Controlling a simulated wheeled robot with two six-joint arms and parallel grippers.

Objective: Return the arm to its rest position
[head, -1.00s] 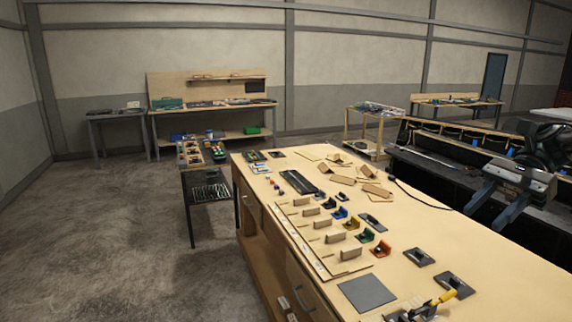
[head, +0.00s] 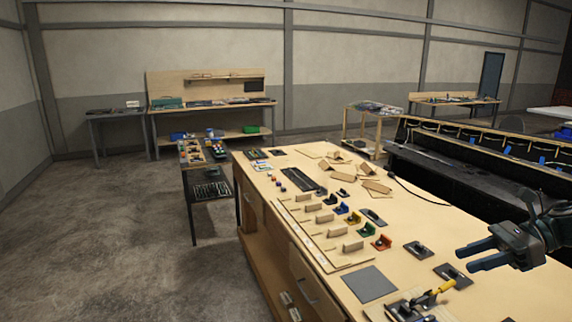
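My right gripper (head: 466,260) is in the head view at the lower right, its arm coming in from the right edge. Its two dark fingers point left and are spread apart with nothing between them. It is over the right side of the wooden workbench (head: 420,226), above the bench top and near a dark plate (head: 455,278). How high it is above the bench is hard to tell. My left gripper is not in view.
The bench holds a row of small coloured blocks (head: 366,230), a grey square pad (head: 370,284), cardboard pieces (head: 345,178) and a yellow-handled tool (head: 438,289). A black console-like bench (head: 440,170) stands behind. Open floor (head: 110,235) lies at the left.

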